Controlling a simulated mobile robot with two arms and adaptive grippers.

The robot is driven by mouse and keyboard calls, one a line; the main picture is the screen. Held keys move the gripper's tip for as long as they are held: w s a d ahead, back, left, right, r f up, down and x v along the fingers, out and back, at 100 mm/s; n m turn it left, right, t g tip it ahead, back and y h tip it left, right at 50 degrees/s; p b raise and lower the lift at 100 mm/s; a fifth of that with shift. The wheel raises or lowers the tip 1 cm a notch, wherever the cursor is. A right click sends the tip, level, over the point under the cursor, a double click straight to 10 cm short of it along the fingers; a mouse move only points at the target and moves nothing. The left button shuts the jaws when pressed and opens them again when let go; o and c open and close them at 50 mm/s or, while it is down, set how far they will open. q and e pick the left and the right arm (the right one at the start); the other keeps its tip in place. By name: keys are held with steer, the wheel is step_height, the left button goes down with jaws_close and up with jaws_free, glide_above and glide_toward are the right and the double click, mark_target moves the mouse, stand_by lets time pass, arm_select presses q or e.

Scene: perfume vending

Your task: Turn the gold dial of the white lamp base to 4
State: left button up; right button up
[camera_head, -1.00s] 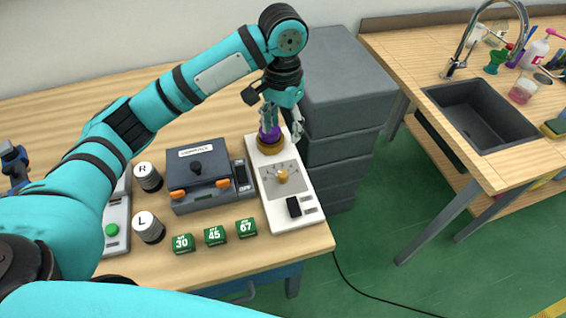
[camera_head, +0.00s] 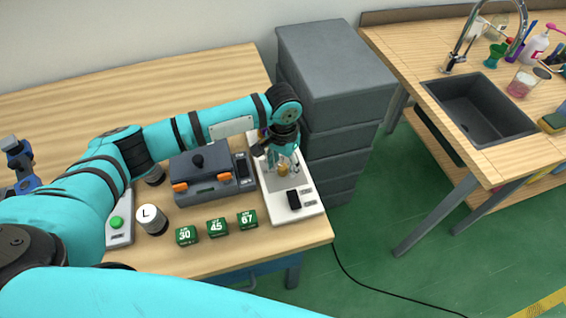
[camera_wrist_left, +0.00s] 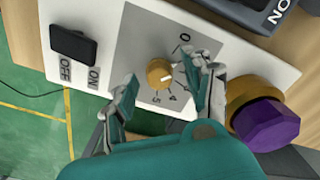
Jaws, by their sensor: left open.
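The white lamp base (camera_head: 310,211) lies at the right end of the wooden table, also large in the left wrist view (camera_wrist_left: 62,20). Its gold dial (camera_head: 283,170) sits on a grey numbered plate; in the left wrist view the dial (camera_wrist_left: 159,74) carries a white mark toward the lower right, whose exact number I cannot tell. My left gripper (camera_head: 284,163) is over the dial. In the wrist view its open fingers (camera_wrist_left: 162,84) stand on either side, apparently apart from it. My right gripper is not in view.
A purple faceted piece on a gold collar (camera_wrist_left: 265,118) stands beside the gripper. The base's black switch (camera_head: 294,200) is near its front end. A dark grey box (camera_head: 202,160) stands left, green blocks (camera_head: 217,228) in front, grey drawers (camera_head: 335,80) behind.

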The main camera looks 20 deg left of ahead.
arm_select(q)
jaws_close()
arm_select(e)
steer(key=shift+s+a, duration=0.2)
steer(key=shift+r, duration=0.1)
